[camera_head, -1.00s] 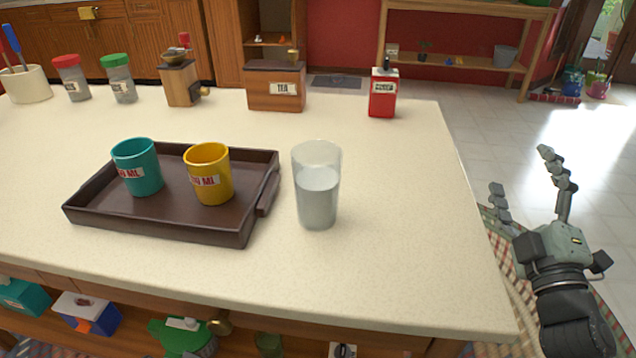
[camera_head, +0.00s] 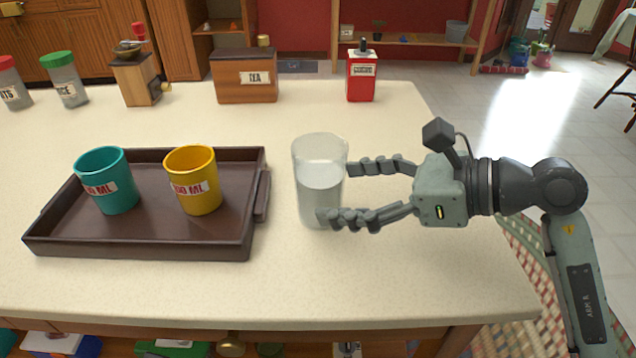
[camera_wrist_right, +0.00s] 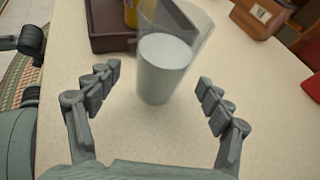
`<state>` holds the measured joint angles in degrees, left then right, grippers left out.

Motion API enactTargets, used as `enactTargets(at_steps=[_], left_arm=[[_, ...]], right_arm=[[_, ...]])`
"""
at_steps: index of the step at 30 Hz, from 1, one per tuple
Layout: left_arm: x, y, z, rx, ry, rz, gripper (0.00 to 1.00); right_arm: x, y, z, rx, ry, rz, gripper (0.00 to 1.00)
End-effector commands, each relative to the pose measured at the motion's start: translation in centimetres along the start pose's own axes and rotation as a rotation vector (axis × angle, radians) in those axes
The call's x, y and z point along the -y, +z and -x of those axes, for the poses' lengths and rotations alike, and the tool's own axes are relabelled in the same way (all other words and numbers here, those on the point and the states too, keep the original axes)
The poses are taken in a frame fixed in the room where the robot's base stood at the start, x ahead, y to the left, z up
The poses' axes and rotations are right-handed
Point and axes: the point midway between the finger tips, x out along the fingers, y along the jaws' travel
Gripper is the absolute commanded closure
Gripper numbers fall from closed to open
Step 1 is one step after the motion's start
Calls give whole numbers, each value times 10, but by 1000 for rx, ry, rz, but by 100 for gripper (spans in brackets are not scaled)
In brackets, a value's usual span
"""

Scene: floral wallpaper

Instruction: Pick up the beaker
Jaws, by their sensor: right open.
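The beaker (camera_head: 316,185) is a clear glass with pale, cloudy contents in its lower part. It stands upright on the counter, just right of the tray. My right gripper (camera_head: 338,192) reaches in from the right, open, its fingertips at the beaker's right side; the near finger overlaps the beaker's lower front in the head view. In the right wrist view the beaker (camera_wrist_right: 166,68) stands ahead, between and beyond the open fingertips (camera_wrist_right: 160,80). I cannot tell whether a finger touches it. My left gripper is not in view.
A dark brown tray (camera_head: 140,246) holds a teal cup (camera_head: 107,182) and a yellow cup (camera_head: 192,182), left of the beaker. A red canister (camera_head: 361,76), a tea box (camera_head: 244,78), a grinder (camera_head: 137,82) and jars stand at the back. The counter in front is clear.

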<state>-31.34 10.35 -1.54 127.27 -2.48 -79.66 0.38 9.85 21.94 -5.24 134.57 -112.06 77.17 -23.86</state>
Motion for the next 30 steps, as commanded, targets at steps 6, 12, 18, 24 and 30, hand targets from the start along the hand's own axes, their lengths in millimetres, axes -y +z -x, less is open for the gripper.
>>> enactTargets(at_steps=[6, 12, 18, 24, 30], left_arm=[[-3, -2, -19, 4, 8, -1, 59], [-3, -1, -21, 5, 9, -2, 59], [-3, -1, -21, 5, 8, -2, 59], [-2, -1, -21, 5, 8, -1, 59], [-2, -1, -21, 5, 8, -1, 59]], right_arm=[[1, 6, -33, 3, 4, -4, 21], [1, 5, -43, 1, 2, -2, 21], [1, 5, -42, 2, 2, -2, 27], [1, 5, -42, 2, 2, -3, 52], [1, 5, -42, 2, 2, -3, 76]])
